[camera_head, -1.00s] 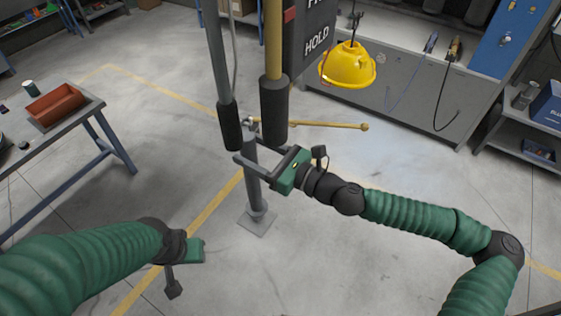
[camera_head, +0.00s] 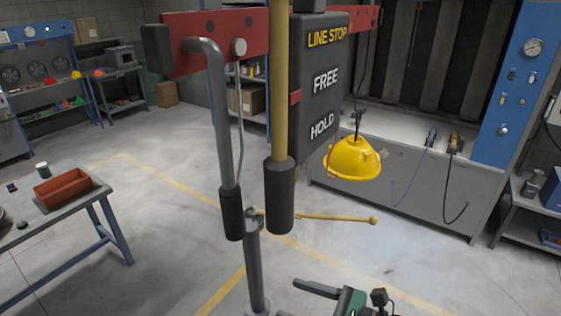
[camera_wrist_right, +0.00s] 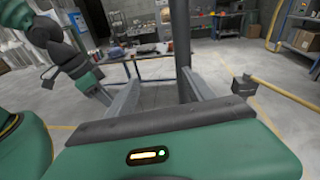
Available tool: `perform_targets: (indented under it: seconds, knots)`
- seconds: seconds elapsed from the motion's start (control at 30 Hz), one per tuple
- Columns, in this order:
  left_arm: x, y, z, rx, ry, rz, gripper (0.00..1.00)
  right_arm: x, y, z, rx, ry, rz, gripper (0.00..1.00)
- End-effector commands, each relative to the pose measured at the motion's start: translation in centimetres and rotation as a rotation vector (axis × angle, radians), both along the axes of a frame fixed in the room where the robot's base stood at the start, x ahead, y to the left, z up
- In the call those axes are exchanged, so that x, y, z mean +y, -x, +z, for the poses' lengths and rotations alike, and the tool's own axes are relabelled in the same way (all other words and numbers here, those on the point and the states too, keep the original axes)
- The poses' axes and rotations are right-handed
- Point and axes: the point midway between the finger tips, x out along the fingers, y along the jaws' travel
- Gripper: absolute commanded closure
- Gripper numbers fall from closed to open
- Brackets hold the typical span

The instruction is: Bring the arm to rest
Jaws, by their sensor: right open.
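My right gripper (camera_head: 289,299) is at the bottom edge of the head view, partly cut off. It is open, and its fingers point left. In the right wrist view its two grey fingers (camera_wrist_right: 160,82) are spread, with nothing held between them. The rest of my right arm is below the head view. My left arm (camera_wrist_right: 62,50) shows at the left of the right wrist view, with its green gripper part (camera_wrist_right: 92,84) small there.
A grey lever (camera_head: 222,130) and a yellow lever (camera_head: 279,110) hang with black grips beside a dark LINE STOP sign (camera_head: 321,80). A yellow hood (camera_head: 352,159) hangs to the right. A grey post (camera_head: 254,265) stands below. A table (camera_head: 85,208) is at left; open floor lies between.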

Motion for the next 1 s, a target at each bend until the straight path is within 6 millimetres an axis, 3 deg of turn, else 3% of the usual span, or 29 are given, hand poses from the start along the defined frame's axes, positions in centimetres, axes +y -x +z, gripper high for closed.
perform_targets:
  seconds: [0.03, 0.1, 0.2, 0.27, 0.3, 0.4, 0.5, 0.6, 0.8, 1.0]
  knots:
    - [0.0, 0.0, -1.2, 0.0, 0.0, 0.0, 0.64, 2.0, 1.4, -4.3, 0.005, 0.094, 0.078, 0.39]
    - [0.0, 0.0, -2.1, 0.001, 0.0, 0.0, 0.64, 4.0, 3.9, -10.1, -0.002, 0.243, 0.201, 0.39]
    - [0.0, 0.0, -3.6, 0.001, 0.0, 0.0, 0.64, 4.8, 8.1, -18.4, -0.043, 0.477, 0.405, 0.39]
    - [0.0, 0.0, -4.6, 0.001, 0.0, 0.0, 0.64, 3.9, 10.6, -23.2, -0.087, 0.63, 0.543, 0.39]
    - [0.0, 0.0, -5.4, 0.001, 0.0, 0.0, 0.64, 2.6, 12.2, -26.3, -0.128, 0.742, 0.647, 0.39]
    - [0.0, 0.0, -7.6, 0.001, 0.0, 0.0, 0.64, -3.0, 14.3, -32.1, -0.276, 1.041, 0.923, 0.39]
    - [0.0, 0.0, -9.6, 0.001, 0.0, 0.0, 0.64, -8.7, 13.4, -33.4, -0.464, 1.301, 1.157, 0.39]
    - [0.0, 0.0, -11.1, 0.001, 0.0, 0.0, 0.64, -12.2, 11.1, -31.5, -0.662, 1.497, 1.32, 0.39]
    - [0.0, 0.0, -12.3, 0.0, 0.0, 0.0, 0.64, -14.2, 8.7, -27.5, -0.902, 1.661, 1.445, 0.39]
    - [0.0, 0.0, -12.1, 0.0, 0.0, 0.0, 0.64, -14.4, 8.6, -27.0, -0.919, 1.669, 1.456, 0.39]
